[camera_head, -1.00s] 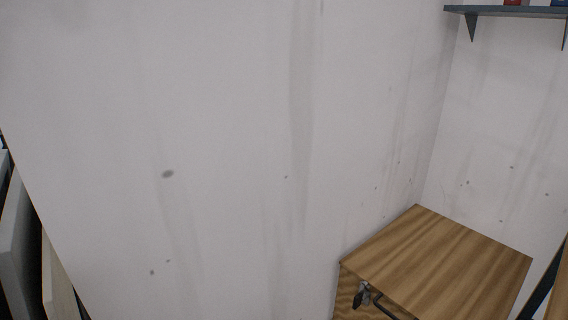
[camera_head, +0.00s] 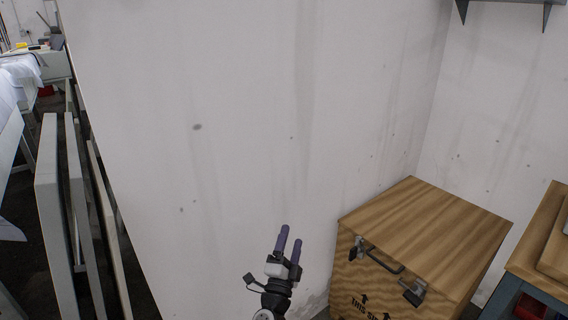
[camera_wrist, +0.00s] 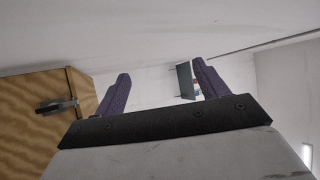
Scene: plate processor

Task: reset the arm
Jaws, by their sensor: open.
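My gripper (camera_head: 289,246) shows at the bottom middle of the head view, in front of the stained white wall (camera_head: 240,120). Its two purple fingers point upward and stand apart with nothing between them. In the wrist view my gripper (camera_wrist: 160,88) also shows open and empty, with a gap between the fingers. The wooden crate is to the right of the gripper in the head view, and the two are apart. Most of my arm is out of the head view.
The wooden crate (camera_head: 425,225) with metal latches stands against the wall at right; it also shows in the wrist view (camera_wrist: 35,100). A wooden-topped cabinet (camera_head: 540,240) is at the right edge. Upright panels (camera_head: 55,210) lean at left. A shelf (camera_head: 505,3) hangs at upper right.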

